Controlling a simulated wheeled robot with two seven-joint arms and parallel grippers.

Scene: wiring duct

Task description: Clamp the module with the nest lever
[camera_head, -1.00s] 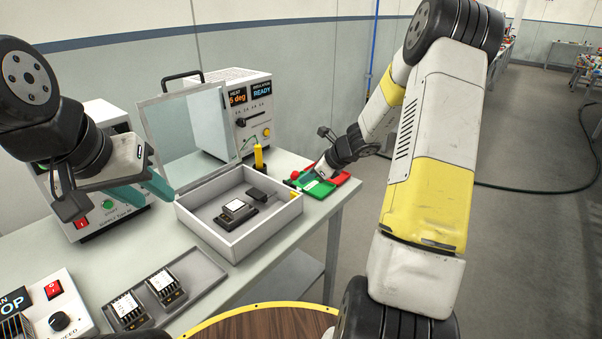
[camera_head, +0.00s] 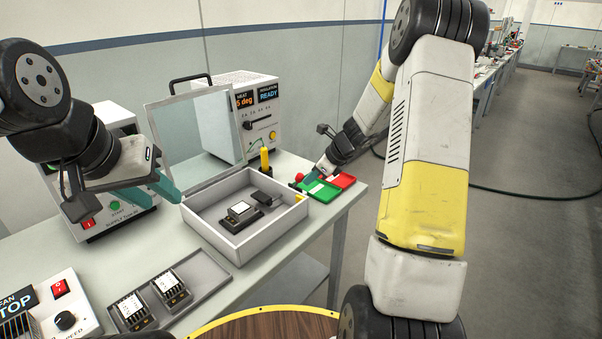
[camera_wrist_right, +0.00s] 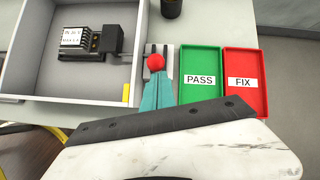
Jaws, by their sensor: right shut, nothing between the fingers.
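The module (camera_head: 241,209), white-topped with a black base, sits in its nest inside the open grey box; it also shows in the right wrist view (camera_wrist_right: 75,40). A black block (camera_head: 262,198) adjoins it. A red ball knob (camera_head: 299,177) stands outside the box's right side, on a pale forked piece in the right wrist view (camera_wrist_right: 156,62); I cannot tell whether it belongs to the nest lever. My right gripper (camera_wrist_right: 157,82) is shut and empty, its teal fingertips right at the red knob; contact is unclear. My left gripper (camera_head: 152,193) is open and empty, left of the box.
Green PASS (camera_wrist_right: 200,75) and red FIX (camera_wrist_right: 244,80) trays lie right of the red knob. The box's clear lid (camera_head: 190,135) stands open. A yellow-topped post (camera_head: 264,158) stands behind the box. A grey tray (camera_head: 212,272) with two modules lies in front.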

